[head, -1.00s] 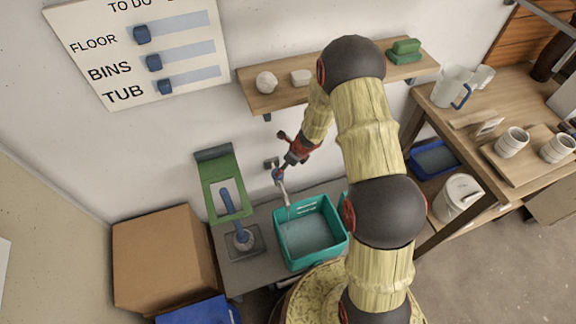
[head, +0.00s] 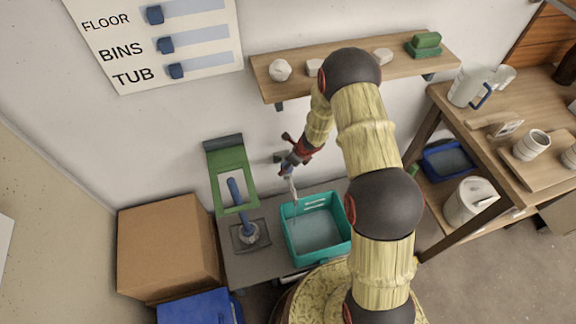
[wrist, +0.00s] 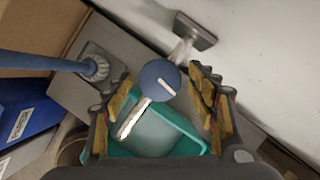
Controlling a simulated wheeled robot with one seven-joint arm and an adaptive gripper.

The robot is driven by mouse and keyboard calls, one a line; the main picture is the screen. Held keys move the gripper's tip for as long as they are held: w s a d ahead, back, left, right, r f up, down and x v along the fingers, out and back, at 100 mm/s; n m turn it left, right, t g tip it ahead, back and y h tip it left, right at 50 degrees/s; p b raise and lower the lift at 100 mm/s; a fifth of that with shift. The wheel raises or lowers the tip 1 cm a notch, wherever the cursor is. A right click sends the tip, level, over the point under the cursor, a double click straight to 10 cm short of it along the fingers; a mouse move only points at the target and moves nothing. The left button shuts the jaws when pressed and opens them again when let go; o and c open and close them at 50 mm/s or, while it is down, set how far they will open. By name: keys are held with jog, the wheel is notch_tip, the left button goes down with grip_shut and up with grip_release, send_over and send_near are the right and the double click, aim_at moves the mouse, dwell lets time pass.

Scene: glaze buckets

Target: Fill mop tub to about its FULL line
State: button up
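The teal mop tub (head: 340,247) stands on the grey bench below the tap, with grey-blue water in it; I cannot make out a FULL line. It also shows in the wrist view (wrist: 184,128). The tap's spout (head: 293,188) points down over the tub's left side, and a thin pale streak hangs below it, perhaps water. In the wrist view the tap's round blue knob (wrist: 158,78) has a white mark. My gripper (head: 287,172) is at the tap. In the wrist view its fingers (wrist: 165,98) are apart, one on each side of the knob, with gaps; they look clear of it.
A cardboard box (head: 168,250) and blue bin (head: 200,308) are further left. A wall shelf (head: 300,84) is above the tap. A wooden table (head: 450,105) with pottery stands right.

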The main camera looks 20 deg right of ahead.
jog(key=shift+c, duration=1.2)
jog(key=c, duration=0.8)
